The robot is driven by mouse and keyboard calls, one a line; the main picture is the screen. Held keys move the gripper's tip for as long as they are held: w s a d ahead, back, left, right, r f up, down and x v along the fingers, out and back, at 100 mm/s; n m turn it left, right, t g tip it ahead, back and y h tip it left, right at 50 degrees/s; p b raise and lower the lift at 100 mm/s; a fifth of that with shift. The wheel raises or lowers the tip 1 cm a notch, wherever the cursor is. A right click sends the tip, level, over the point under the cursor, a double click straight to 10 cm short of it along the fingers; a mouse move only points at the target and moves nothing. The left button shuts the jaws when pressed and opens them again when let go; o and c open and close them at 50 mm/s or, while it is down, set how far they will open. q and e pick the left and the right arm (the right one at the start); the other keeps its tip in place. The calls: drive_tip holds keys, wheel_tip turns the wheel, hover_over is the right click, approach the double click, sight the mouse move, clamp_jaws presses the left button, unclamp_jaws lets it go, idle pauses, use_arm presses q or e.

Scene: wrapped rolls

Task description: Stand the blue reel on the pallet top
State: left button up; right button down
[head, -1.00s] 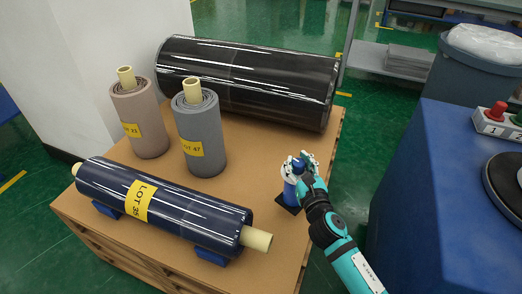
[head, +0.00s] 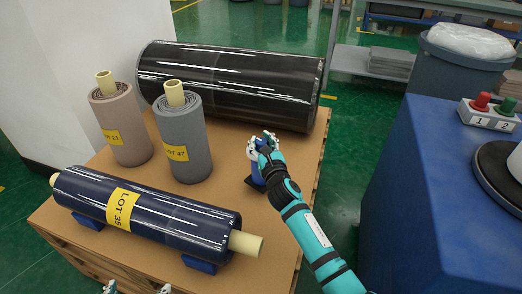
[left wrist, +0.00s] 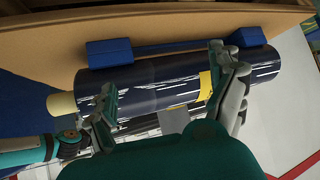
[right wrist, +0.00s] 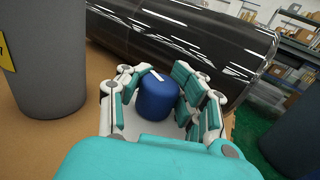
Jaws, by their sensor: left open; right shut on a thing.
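The dark blue reel (head: 165,213), with a yellow LOT 35 label and cream core ends, lies on its side on blue cradles on the pallet top (head: 225,213). My left gripper (head: 138,290) shows at the bottom edge in front of it. In the left wrist view its open fingers (left wrist: 172,88) are spread across the reel (left wrist: 150,85); whether they touch it I cannot tell. My right gripper (head: 262,146) is shut on a small blue cylinder (right wrist: 158,97) with a white mark on top. That cylinder is above a dark square base at the pallet's right side.
A pinkish roll (head: 120,125) and a grey roll (head: 183,135) stand upright behind the reel. A large black roll (head: 235,85) lies along the back. A blue counter (head: 425,200) with a button box (head: 490,115) stands at right. Bare pallet lies between reel and right gripper.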

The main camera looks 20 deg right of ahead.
wheel_tip(320, 180, down, 2)
drive_tip(key=shift+f+b, duration=0.25)
drive_tip(key=shift+b, duration=0.4)
use_arm(q)
drive_tip(key=w+d+r+t+h, duration=0.1)
drive_tip(key=w+d+r+t, duration=0.1)
drive_tip(key=w+r+t, duration=0.2)
drive_tip(key=shift+w+r, duration=0.25)
drive_tip(key=shift+r, duration=0.65)
use_arm(e)
drive_tip(key=shift+f, duration=0.1)
drive_tip(key=shift+f, duration=0.1)
drive_tip(key=c, duration=0.9)
unclamp_jaws()
use_arm(q)
drive_tip(key=shift+w+r+t, duration=0.1)
drive_tip(key=shift+r+t, duration=0.15)
drive_tip(key=shift+t, duration=0.15)
use_arm(e)
drive_tip(key=shift+o, duration=0.2)
